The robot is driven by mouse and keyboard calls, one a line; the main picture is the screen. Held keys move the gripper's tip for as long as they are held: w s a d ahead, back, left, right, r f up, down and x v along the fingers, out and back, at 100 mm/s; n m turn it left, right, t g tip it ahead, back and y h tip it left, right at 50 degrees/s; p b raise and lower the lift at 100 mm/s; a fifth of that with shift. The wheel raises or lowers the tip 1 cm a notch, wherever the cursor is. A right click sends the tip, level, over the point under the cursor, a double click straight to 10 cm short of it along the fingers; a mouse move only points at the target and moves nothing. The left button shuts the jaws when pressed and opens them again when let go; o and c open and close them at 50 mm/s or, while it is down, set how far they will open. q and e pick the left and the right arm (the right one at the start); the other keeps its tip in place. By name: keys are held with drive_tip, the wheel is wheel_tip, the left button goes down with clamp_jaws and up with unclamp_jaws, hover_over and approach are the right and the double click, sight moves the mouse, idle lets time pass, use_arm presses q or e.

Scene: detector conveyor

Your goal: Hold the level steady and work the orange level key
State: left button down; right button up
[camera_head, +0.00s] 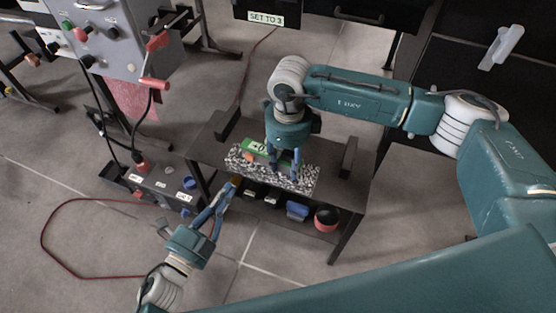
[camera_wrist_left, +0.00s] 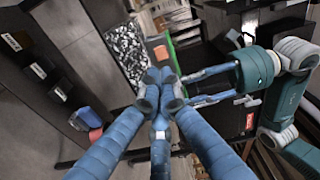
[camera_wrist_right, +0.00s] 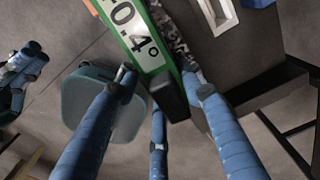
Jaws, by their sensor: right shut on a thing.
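The green level (camera_head: 262,147) lies along the speckled slab (camera_head: 303,184) on the dark table. My right gripper (camera_head: 284,168) is over it from above, shut on the level. In the right wrist view the level (camera_wrist_right: 172,66) runs between the fingers, and its display ends in "0.4°"; the start is cut off. The orange level key (camera_head: 249,156) is at the level's left part, and an orange patch (camera_wrist_left: 160,51) shows past my left fingertips in the left wrist view. My left gripper (camera_head: 231,188) is shut with tips together, empty, in front of the slab, apparently short of the key.
The shelf under the tabletop holds a blue item (camera_head: 297,210) and a red-rimmed bowl (camera_head: 327,218). Dark blocks (camera_head: 228,122) stand at the table's ends. A control box (camera_head: 165,186) with buttons stands at the left. A red cable (camera_head: 42,238) crosses the floor.

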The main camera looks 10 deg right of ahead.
sight(250, 157)
use_arm(q)
drive_tip(key=n+y, duration=0.3)
drive_tip(key=n, duration=0.2)
drive_tip(key=s+n+g+y, duration=0.1)
drive_tip(key=n+y, duration=0.3)
drive_tip(key=n, duration=0.1)
drive_tip(key=n+g+y, duration=0.1)
drive_tip(key=n+y, duration=0.2)
drive_tip(key=n, duration=0.3)
drive_tip(key=shift+s+a+r+y, duration=0.15)
drive_tip(key=shift+s+r+y, duration=0.05)
drive_tip(key=shift+r+y, duration=0.2)
drive_tip(key=w+d, duration=0.1)
drive_tip(key=w, duration=0.1)
drive_tip(key=w+d, duration=0.4)
drive_tip(key=w, duration=0.1)
drive_tip(key=shift+d+f, duration=0.1)
drive_tip(key=shift+d, duration=0.15)
idle(0.7)
